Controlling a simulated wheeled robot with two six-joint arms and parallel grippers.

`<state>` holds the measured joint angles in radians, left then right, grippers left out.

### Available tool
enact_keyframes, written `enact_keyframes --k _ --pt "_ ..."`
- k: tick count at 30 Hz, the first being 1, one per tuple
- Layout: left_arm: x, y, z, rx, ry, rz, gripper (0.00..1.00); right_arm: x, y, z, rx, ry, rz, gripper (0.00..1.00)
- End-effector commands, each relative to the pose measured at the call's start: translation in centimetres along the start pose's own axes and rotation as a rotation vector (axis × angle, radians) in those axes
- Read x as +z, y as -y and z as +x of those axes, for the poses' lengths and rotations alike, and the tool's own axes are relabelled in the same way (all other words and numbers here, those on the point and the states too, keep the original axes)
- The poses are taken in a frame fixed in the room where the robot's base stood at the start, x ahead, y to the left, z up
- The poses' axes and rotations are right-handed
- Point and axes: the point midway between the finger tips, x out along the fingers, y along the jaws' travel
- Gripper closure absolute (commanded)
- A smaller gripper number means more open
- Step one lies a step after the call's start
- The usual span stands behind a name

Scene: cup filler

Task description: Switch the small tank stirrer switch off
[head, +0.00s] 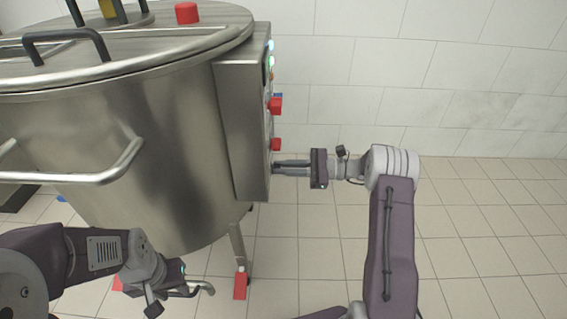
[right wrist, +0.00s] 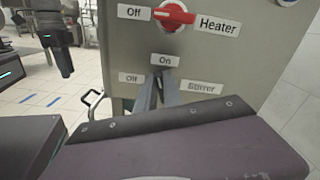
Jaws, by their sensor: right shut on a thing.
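The small steel tank (head: 150,140) stands at the left in the head view, with a grey control box (head: 240,130) on its right side. In the right wrist view the box face (right wrist: 245,60) carries a "Stirrer" label (right wrist: 202,87), with an "On" label (right wrist: 164,60) above and an "Off" label (right wrist: 130,78) to the left. My right gripper (head: 277,165) reaches the box from the right and is shut on the stirrer switch; its fingers (right wrist: 157,85) hide the switch, so its setting cannot be told. My left gripper (head: 190,288) is low, below the tank, its jaws unclear.
A red heater knob (right wrist: 174,16) sits just above the stirrer labels. Red knobs (head: 275,105) also show on the box edge in the head view. A bent steel handle (head: 100,172) juts from the tank. The tiled floor at right (head: 490,230) is clear.

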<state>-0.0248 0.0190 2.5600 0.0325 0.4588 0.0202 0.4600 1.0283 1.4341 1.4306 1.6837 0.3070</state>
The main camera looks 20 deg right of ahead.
Motion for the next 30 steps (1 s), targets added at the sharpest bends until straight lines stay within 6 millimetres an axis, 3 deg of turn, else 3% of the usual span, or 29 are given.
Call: enact_keyframes --k 13,30 --pt "-0.2 0.0 -1.6 0.0 0.0 0.0 0.64 -0.1 -0.5 0.0 0.001 0.0 -0.421 1.0" --pt "-0.1 0.0 -1.2 0.0 0.0 0.0 0.64 -0.7 -1.1 0.0 0.001 0.0 -0.94 1.0"
